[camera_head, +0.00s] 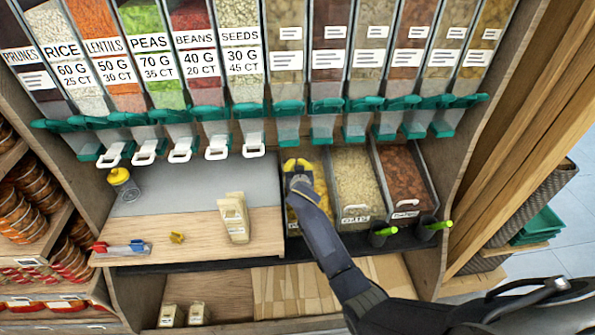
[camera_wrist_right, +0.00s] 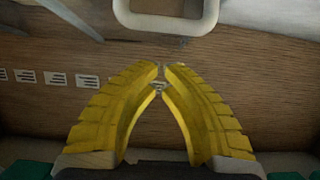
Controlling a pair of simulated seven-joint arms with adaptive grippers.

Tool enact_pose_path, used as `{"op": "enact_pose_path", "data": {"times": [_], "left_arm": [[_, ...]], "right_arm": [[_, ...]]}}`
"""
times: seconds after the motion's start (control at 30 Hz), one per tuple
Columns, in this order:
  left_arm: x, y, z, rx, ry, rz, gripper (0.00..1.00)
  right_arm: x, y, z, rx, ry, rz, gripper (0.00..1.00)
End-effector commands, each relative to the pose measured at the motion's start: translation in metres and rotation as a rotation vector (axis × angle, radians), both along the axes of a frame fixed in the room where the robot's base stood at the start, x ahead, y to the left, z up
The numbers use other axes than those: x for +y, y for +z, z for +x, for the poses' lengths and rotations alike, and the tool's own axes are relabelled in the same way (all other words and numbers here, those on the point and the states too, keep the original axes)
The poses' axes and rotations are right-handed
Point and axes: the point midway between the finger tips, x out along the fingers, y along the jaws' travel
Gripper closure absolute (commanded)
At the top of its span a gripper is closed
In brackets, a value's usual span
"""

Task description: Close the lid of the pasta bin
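Three open-topped bins stand side by side right of centre in the head view. The leftmost bin (camera_head: 291,226) has yellow contents, probably the pasta, and is largely covered by my right arm. No lid can be made out on it. My right gripper (camera_head: 297,164), with yellow fingers, is over the back of this bin. In the right wrist view the fingertips (camera_wrist_right: 161,68) come together with nothing visible held. A pale rounded handle (camera_wrist_right: 166,18) shows just beyond the tips; I cannot tell what it belongs to.
The oats bin (camera_head: 357,180) and a brown-filled bin (camera_head: 402,180) stand to the right. Dispensers with teal spouts (camera_head: 327,106) hang above.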

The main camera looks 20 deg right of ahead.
Motion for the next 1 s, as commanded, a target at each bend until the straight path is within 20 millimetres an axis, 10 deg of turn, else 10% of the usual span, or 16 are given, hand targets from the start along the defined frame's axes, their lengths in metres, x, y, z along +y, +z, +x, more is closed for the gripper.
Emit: {"op": "enact_pose_path", "data": {"times": [0.17, 1.0], "left_arm": [[0.0, 0.0, 0.0, 0.0, 0.0, 0.0, 0.27], [-0.001, 0.0, 0.001, -0.002, 0.0, -0.002, 0.27]], "right_arm": [[-0.004, -0.006, 0.019, 0.001, 0.001, -0.002, 1.0], [0.003, -0.028, -0.014, 0.0, 0.0, 0.0, 1.0]]}}
